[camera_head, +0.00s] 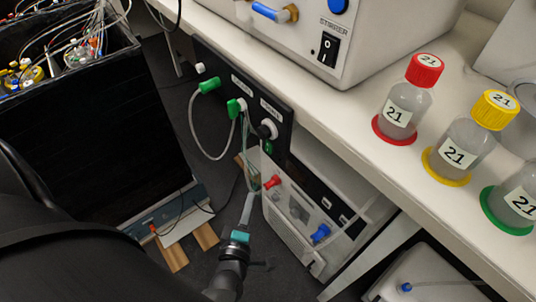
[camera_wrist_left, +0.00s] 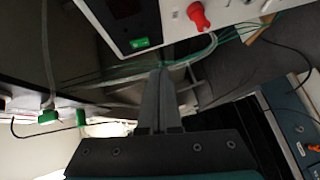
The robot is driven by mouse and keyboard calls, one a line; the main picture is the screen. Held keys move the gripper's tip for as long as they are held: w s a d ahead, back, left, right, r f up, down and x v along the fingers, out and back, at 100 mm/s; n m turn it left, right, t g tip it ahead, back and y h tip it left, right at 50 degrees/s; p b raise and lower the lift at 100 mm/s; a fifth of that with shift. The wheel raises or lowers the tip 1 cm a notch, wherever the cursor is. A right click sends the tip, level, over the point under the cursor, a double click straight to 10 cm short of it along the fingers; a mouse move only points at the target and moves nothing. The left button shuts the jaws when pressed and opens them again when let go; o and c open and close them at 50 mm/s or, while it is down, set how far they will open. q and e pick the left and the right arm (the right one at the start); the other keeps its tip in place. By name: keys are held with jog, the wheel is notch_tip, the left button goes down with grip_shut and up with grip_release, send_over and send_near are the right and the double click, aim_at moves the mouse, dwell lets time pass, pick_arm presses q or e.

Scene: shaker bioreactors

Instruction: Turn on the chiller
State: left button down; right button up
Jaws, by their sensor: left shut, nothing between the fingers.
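The chiller, a white box with a dark front panel (camera_head: 318,208), stands under the bench. It has a red fitting (camera_head: 271,182) and a blue fitting (camera_head: 321,233). In the left wrist view its white face (camera_wrist_left: 170,28) shows at the top, with a green switch (camera_wrist_left: 139,43), a dark display and the red fitting (camera_wrist_left: 198,15). My left gripper (camera_head: 250,197) is shut and empty, pointing up beside the chiller's left side in the head view. Its fingers (camera_wrist_left: 157,75) end just below the green switch in the wrist picture; I cannot tell whether they touch anything. My right gripper is not in view.
A black panel (camera_head: 228,66) with green connectors and hoses hangs under the bench edge. Thin tubing runs close to my left gripper. Above are a stirrer unit (camera_head: 310,50) and bottles with red, yellow and green caps. A large black box (camera_head: 75,125) stands at left.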

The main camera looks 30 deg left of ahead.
pick_arm(q)
jog(key=shift+w+a+r+n+y, duration=0.45)
jog(key=shift+a+r+n+y, duration=0.15)
jog(key=shift+a+r+n, duration=0.3)
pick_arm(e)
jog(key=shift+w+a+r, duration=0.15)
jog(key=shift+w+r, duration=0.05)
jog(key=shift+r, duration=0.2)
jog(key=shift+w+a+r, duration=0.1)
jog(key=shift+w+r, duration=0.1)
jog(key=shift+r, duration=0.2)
pick_arm(q)
jog(key=shift+d, duration=0.15)
jog(key=b, duration=0.5)
send_near(268, 147)
jog(key=w+a+f, duration=0.2)
jog(key=w+a, duration=0.2)
jog(key=shift+w+d+f, duration=0.1)
jog(key=shift+w+f, duration=0.05)
jog(key=shift+w, duration=0.25)
jog(key=shift+w+d+f, duration=0.15)
jog(key=shift+w, duration=0.25)
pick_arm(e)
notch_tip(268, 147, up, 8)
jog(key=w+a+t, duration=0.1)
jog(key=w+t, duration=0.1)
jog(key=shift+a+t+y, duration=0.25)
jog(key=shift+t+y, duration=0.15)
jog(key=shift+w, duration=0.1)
